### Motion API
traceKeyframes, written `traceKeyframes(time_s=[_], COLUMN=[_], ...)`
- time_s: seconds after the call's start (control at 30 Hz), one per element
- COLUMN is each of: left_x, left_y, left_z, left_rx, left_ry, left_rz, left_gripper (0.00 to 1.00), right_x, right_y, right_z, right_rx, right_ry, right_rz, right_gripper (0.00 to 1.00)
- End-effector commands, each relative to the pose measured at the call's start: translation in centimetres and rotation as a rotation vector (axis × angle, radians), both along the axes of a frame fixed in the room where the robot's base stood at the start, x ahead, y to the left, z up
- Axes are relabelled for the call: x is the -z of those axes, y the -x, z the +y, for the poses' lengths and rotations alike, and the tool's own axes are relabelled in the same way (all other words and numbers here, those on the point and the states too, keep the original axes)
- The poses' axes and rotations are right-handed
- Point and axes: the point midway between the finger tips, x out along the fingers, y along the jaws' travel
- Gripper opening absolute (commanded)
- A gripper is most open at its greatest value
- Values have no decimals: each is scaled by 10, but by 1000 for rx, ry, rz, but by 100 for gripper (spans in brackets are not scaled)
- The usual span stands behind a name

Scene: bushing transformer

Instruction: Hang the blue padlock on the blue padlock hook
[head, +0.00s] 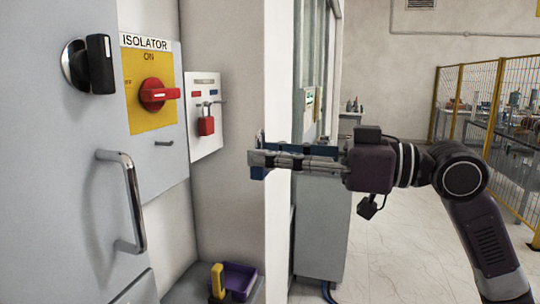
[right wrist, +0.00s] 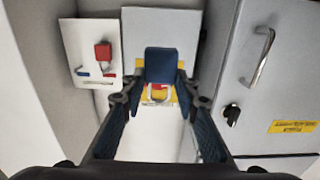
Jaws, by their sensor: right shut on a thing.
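My right gripper (head: 262,160) is shut on the blue padlock (head: 260,173), held out level in front of the cabinet. In the right wrist view the blue padlock (right wrist: 161,64) sits between the fingertips, and its metal shackle (right wrist: 158,96) shows. A white hook board (head: 204,143) is on the wall, to the left of the gripper in the head view. It has a red and a blue label. The blue padlock hook (head: 219,102), under the blue label, looks empty. A red padlock (head: 206,126) hangs under the red label. The padlock is apart from the board. My left gripper is out of view.
A grey cabinet with a yellow isolator panel (head: 142,112), red switch (head: 154,94) and metal handle (head: 127,195) stands at left. A purple tray (head: 240,278) lies on a low shelf. A pale upright edge (head: 278,220) is close behind the gripper. Open floor lies right.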

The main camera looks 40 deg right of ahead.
Motion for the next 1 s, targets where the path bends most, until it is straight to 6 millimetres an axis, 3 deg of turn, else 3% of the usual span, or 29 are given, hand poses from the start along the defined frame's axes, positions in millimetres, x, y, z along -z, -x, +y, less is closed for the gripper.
traceKeyframes(time_s=[0.47, 1.0], left_x=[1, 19], left_y=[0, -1], left_z=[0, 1], left_rx=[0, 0], left_ry=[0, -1], left_rz=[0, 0], left_gripper=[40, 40], right_x=[-2, -2], right_y=[2, 23], right_z=[-2, -19], right_rx=[1, 2], right_ry=[-1, -2], right_rz=[-2, -2], right_gripper=[2, 2])
